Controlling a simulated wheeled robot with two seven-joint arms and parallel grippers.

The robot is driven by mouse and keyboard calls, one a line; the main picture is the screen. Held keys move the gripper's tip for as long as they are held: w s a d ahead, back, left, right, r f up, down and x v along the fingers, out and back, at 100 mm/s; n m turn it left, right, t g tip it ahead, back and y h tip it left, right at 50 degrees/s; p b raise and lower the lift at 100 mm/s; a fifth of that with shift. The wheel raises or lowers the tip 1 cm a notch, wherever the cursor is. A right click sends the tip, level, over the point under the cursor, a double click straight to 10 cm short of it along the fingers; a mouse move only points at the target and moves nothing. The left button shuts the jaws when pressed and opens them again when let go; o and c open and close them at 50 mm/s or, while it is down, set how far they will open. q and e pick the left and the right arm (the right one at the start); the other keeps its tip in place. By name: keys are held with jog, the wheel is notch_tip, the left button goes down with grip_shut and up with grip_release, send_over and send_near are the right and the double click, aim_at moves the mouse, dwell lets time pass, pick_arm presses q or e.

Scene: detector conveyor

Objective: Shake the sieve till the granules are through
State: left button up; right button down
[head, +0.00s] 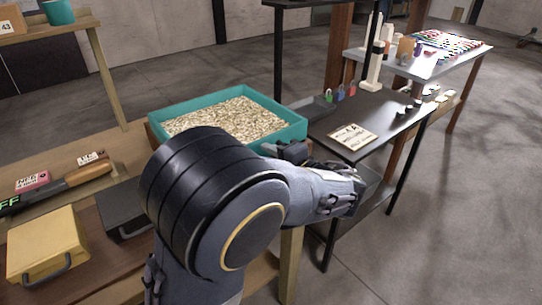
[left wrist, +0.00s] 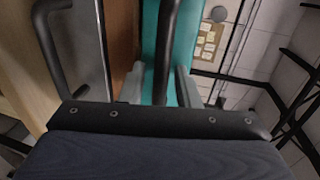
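A teal-walled box (head: 290,134) full of beige granules (head: 226,117) stands on the wooden table in the head view. It looks like the sieve, but its bottom and any mesh are hidden. My left arm crosses in front of it, and my dark left gripper (head: 290,152) is at its near right corner. My right gripper is in neither view.
A dark box (head: 118,204) and a yellow box (head: 45,243) with handles sit on the wooden table (head: 88,284). A black table (head: 385,118) at right holds a label card (head: 352,136) and small coloured items. Open floor (head: 465,220) lies at right.

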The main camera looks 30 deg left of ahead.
pick_arm(q)
jog(key=v, duration=0.7)
jog(key=shift+d, duration=0.4)
jog(key=shift+s, duration=0.15)
